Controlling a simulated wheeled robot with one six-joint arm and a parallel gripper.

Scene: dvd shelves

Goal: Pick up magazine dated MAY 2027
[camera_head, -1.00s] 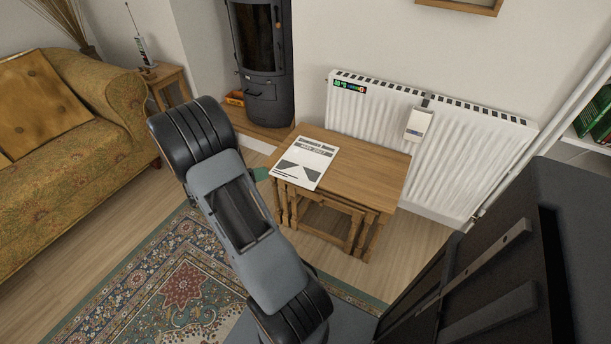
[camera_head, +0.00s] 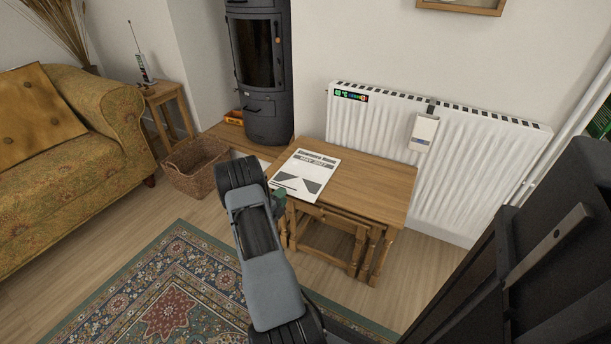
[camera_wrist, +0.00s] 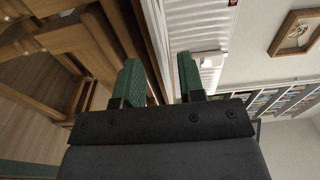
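The magazine (camera_head: 303,178) lies flat near the left end of the small wooden table (camera_head: 368,190). It has a white cover with grey and black shapes, and its header appears to read MAY 2027. My gripper's green fingers (camera_head: 280,198) are at the table's front left corner, beside the magazine's lower left edge, partly hidden by my arm. In the wrist view my gripper (camera_wrist: 160,82) is open, with a clear gap and nothing between its fingers. The table edge (camera_wrist: 138,45) runs sideways close to the left finger. I cannot make out the magazine there.
Smaller nested tables (camera_head: 335,238) stand under the table top. A white radiator (camera_head: 450,160) is behind, and a black stove (camera_head: 262,70) is at the back left. A wicker basket (camera_head: 196,167) and sofa (camera_head: 80,160) stand left. The patterned rug (camera_head: 170,295) is clear floor space.

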